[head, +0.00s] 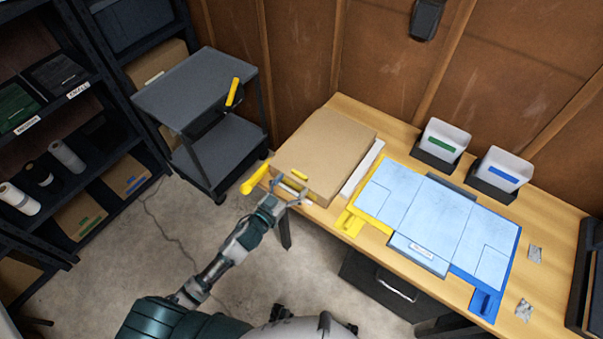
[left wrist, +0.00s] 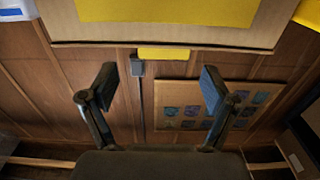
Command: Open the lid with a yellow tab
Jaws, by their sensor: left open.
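A flat cardboard box with a closed-looking tan lid (head: 325,150) lies at the left end of the wooden table in the head view. A small yellow tab (head: 299,174) shows at its near left edge. My left gripper (head: 289,203) is open and empty just in front of that edge, below the tab. In the left wrist view a yellow tab (left wrist: 163,53) hangs under a cardboard edge (left wrist: 200,46), beyond the open left gripper (left wrist: 160,82). It lies between the fingers' lines but apart from them. My right gripper is not in view.
A yellow rounded bar (head: 255,178) sticks out left of the box. A blue and yellow mat (head: 367,208) lies to the right, with two white bins (head: 445,139) behind it. A grey cart (head: 190,90) stands at the left. The floor (head: 130,270) before the table is partly clear.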

